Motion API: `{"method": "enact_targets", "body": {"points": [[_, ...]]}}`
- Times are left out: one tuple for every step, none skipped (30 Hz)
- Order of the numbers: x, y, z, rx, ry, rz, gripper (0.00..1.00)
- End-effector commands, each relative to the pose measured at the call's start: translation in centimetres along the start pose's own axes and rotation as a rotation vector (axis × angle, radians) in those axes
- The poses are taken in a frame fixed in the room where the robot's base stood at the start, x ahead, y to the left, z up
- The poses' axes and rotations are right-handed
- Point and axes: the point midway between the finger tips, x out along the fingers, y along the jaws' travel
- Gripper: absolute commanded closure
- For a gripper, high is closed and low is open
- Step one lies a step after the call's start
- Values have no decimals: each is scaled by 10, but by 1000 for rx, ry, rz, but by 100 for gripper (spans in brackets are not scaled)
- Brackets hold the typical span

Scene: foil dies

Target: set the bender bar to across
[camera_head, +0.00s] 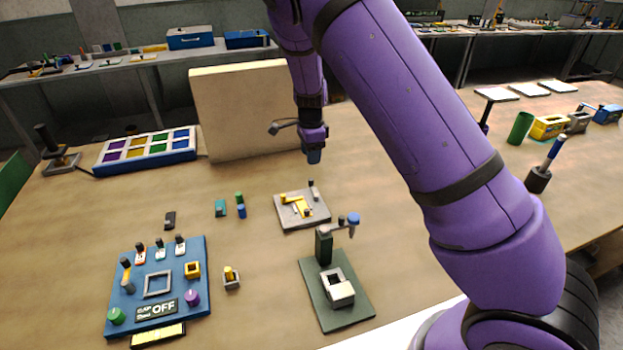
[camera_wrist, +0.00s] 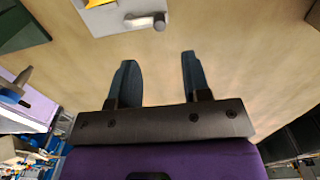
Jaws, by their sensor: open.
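The likely bender is a light grey plate (camera_head: 318,220) with a yellow bent piece (camera_head: 296,201) and small dark upright parts on it, in the middle of the table. Which part is the bar, and how it is set, I cannot tell for sure. In the wrist view the plate (camera_wrist: 105,20) is at the top edge, with a grey rounded piece (camera_wrist: 146,21) on it and a corner of yellow. My gripper (camera_head: 314,156) is above and behind the plate in the head view. In the wrist view its two fingers (camera_wrist: 156,68) are apart with nothing between them.
A dark green press-like stand (camera_head: 322,245) with a blue knob stands in front of the plate. A blue panel (camera_head: 127,262) with knobs and switches lies at left. A beige upright board (camera_head: 240,110) stands behind. Small teal, green and blue blocks lie left of the plate.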

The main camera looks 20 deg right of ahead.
Motion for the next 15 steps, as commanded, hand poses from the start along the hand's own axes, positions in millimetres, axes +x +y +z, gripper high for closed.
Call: {"method": "enact_targets", "body": {"points": [[8, 0, -1, 2, 1, 2, 56], [13, 1, -1, 3, 1, 2, 56], [20, 1, -1, 2, 2, 4, 56], [26, 1, -1, 1, 1, 4, 56], [31, 1, -1, 2, 1, 3, 56], [39, 1, -1, 1, 1, 4, 56], [44, 1, -1, 1, 1, 4, 56], [49, 1, -1, 1, 1, 3, 56], [56, 1, -1, 1, 1, 2, 56], [61, 1, -1, 1, 1, 3, 56], [66, 1, -1, 1, 1, 3, 56], [71, 1, -1, 1, 0, 3, 56], [75, 1, -1, 0, 0, 2, 56], [79, 1, -1, 0, 1, 2, 56], [83, 0, -1, 1, 0, 1, 56]]}}
